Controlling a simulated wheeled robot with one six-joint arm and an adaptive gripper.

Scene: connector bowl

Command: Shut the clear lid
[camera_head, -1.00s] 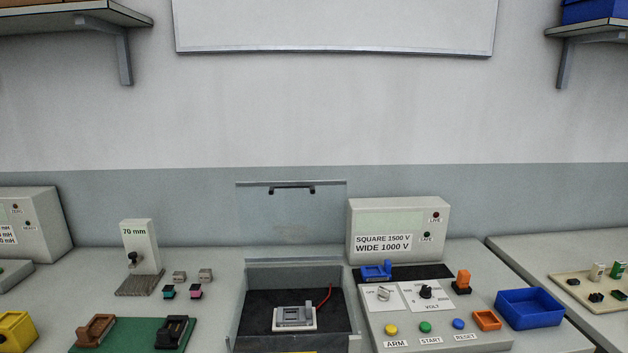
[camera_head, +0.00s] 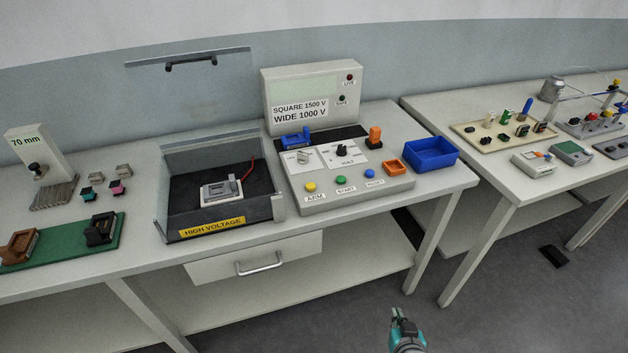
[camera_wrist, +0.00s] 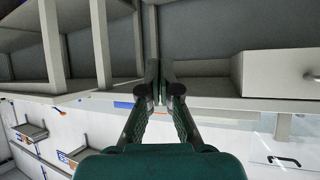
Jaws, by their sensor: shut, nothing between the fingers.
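The clear lid (camera_head: 195,92) stands open, upright at the back of the grey high-voltage box (camera_head: 226,213), with a dark handle (camera_head: 190,63) near its top edge. In the wrist view the lid's handle (camera_wrist: 284,160) shows at the lower right, and the picture appears upside down. Inside the box is a light grey fixture (camera_head: 221,190) with a red wire. My gripper (camera_head: 399,314) is low in front of the table, below the tabletop and apart from the box and lid. In the wrist view its fingers (camera_wrist: 159,84) are together and empty.
A tester panel (camera_head: 350,182) with buttons and a display box (camera_head: 313,98) stands right of the box. A blue bin (camera_head: 430,154) is at the table's right. A drawer (camera_head: 254,257) is under the tabletop. A second table (camera_head: 560,160) stands further right.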

